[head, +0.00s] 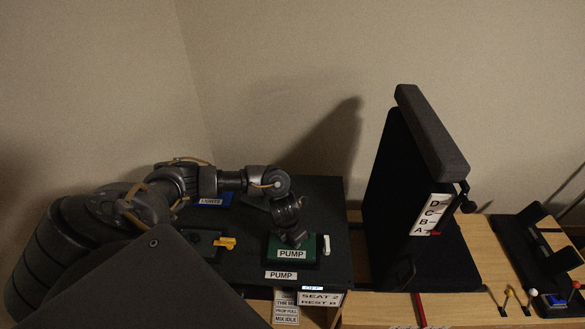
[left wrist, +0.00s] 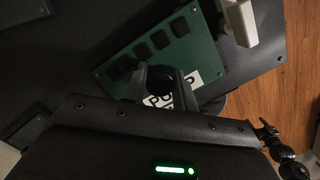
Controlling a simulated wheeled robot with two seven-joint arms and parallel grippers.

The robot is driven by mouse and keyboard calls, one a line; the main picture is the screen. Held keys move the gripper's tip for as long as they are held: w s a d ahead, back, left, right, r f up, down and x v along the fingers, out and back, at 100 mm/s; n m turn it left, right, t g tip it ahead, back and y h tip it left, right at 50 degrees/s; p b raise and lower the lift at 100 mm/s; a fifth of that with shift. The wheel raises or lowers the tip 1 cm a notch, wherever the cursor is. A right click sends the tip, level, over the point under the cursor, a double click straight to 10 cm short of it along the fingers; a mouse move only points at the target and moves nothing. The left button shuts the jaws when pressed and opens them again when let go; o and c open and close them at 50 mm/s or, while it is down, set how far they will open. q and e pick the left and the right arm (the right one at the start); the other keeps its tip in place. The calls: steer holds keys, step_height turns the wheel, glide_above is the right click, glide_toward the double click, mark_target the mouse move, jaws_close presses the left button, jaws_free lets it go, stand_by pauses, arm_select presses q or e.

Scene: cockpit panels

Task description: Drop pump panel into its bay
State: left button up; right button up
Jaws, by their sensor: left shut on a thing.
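The pump panel (head: 305,252) is a green plate with a white PUMP label, at the right part of the black board (head: 335,205). In the left wrist view the green pump panel (left wrist: 140,50) shows several dark square patches, and its label is partly hidden by the fingers. My left gripper (head: 297,240) points down onto the panel; in the left wrist view the gripper (left wrist: 162,82) is shut on a dark round knob of the panel. A second PUMP label (head: 281,275) is on the board in front. The bay under the panel is hidden; I cannot tell whether the panel touches the board. My right gripper is not seen.
A white switch (head: 326,245) stands close beside the panel's right edge. A yellow lever (head: 225,243) is to its left, and a blue label plate (head: 213,200) is behind. A tall black stand (head: 395,190) with lettered markings rises to the right.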

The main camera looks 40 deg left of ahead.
mark_target(289, 247)
arm_select(q)
steer(key=shift+f+b, duration=1.1)
steer(key=shift+f, duration=0.1)
steer(key=o, duration=1.1)
steer(key=r, duration=0.3)
steer(key=s+r+p, duration=0.1)
steer(key=r, duration=0.6)
steer(key=shift+s+a+r, duration=0.1)
steer(key=shift+s+r, duration=0.3)
